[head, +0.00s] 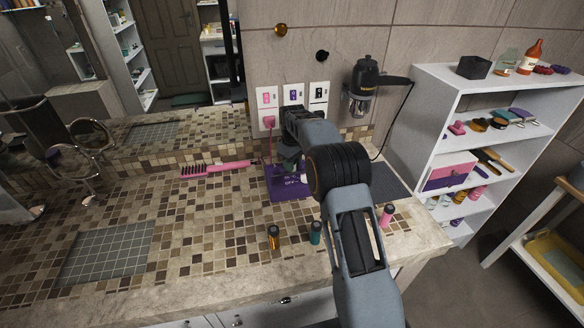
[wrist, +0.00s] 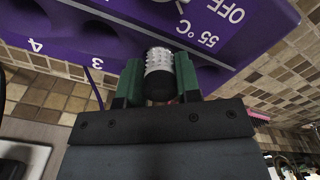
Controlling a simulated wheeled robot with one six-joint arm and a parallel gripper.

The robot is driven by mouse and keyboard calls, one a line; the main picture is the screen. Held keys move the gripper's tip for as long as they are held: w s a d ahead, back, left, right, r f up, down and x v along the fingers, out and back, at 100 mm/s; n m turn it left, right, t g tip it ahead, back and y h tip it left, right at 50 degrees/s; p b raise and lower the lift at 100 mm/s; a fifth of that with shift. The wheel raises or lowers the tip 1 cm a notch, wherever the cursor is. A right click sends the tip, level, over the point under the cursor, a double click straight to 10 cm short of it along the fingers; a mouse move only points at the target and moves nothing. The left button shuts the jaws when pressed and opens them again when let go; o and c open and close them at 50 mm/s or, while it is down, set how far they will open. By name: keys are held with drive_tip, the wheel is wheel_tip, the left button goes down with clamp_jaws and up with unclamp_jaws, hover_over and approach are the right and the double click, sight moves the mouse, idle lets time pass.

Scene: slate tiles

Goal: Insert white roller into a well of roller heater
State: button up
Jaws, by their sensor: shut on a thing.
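The purple roller heater (head: 286,187) stands on the tiled counter near the wall. In the wrist view the heater (wrist: 225,60) fills the top, with white numbers and "55 °C" and "OFF" markings. My gripper (wrist: 158,75) is shut on the white roller (wrist: 159,62), which has a studded white body and a black end. The green fingers are on either side of it. The roller appears close to the heater's marked face; whether they touch is unclear. In the head view my arm covers most of the heater's upper part, and the wells cannot be made out.
Gold (head: 273,237), teal (head: 316,233) and pink (head: 387,215) rollers stand upright along the counter's front. A pink brush (head: 217,168) lies left of the heater. A hair dryer (head: 365,85) hangs on the wall right of the sockets. The left counter has free room.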

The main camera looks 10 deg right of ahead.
drive_tip(key=shift+f, duration=0.15)
drive_tip(key=o, duration=1)
